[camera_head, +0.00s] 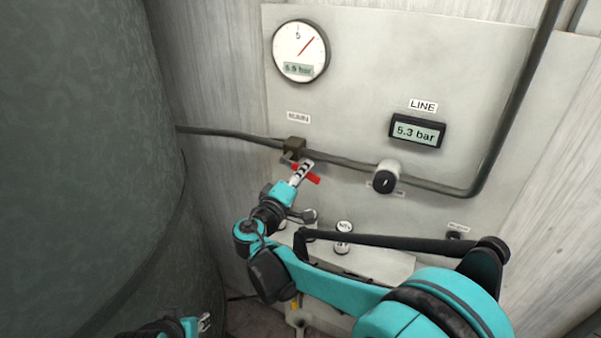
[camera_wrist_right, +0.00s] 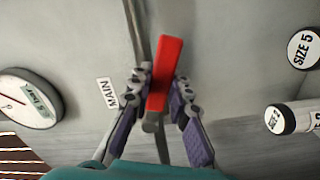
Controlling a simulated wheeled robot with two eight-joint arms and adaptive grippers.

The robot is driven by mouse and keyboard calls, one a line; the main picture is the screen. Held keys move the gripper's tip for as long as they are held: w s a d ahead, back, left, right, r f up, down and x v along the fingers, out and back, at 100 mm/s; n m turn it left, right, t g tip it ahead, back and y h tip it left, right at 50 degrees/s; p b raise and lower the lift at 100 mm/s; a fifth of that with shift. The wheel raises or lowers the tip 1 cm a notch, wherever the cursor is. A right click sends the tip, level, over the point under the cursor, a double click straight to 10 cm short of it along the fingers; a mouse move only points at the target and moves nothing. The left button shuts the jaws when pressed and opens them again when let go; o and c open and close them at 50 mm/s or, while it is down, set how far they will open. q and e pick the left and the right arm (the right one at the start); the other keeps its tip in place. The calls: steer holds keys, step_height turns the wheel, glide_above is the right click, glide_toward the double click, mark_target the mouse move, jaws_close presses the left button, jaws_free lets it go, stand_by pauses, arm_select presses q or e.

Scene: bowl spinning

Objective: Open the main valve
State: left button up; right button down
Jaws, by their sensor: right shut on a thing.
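The main valve (camera_head: 294,146) sits on a dark pipe under a MAIN label (camera_head: 298,118). Its red handle (camera_head: 314,179) shows just below the pipe, and its long side lies roughly along the pipe, slightly angled. My right gripper (camera_head: 303,170) is at the handle and hides part of it. In the right wrist view the red handle (camera_wrist_right: 166,72) stands between the two fingers of my right gripper (camera_wrist_right: 160,92), which are shut on it. My left gripper (camera_head: 204,322) is at the bottom edge, low and far from the valve; its fingers are too small to read.
A round gauge (camera_head: 300,51) hangs above the valve. A LINE display (camera_head: 417,131) reads 5.3 bar. A black-faced knob (camera_head: 385,177) is on the pipe to the right. A large dark tank (camera_head: 80,150) fills the left. Small labelled knobs (camera_head: 343,235) sit below the pipe.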

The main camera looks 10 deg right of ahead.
steer(key=shift+s+d+r+n+p, duration=0.1)
steer(key=shift+r+n+p, duration=0.2)
steer(key=shift+r+n, duration=0.5)
steer(key=shift+d+r+n+p, duration=0.1)
steer(key=shift+r+n+p, duration=0.2)
steer(key=shift+n, duration=0.9)
steer(key=c, duration=1.4)
jaws_free()
steer(key=shift+a, duration=0.1)
steer(key=v, duration=1.2)
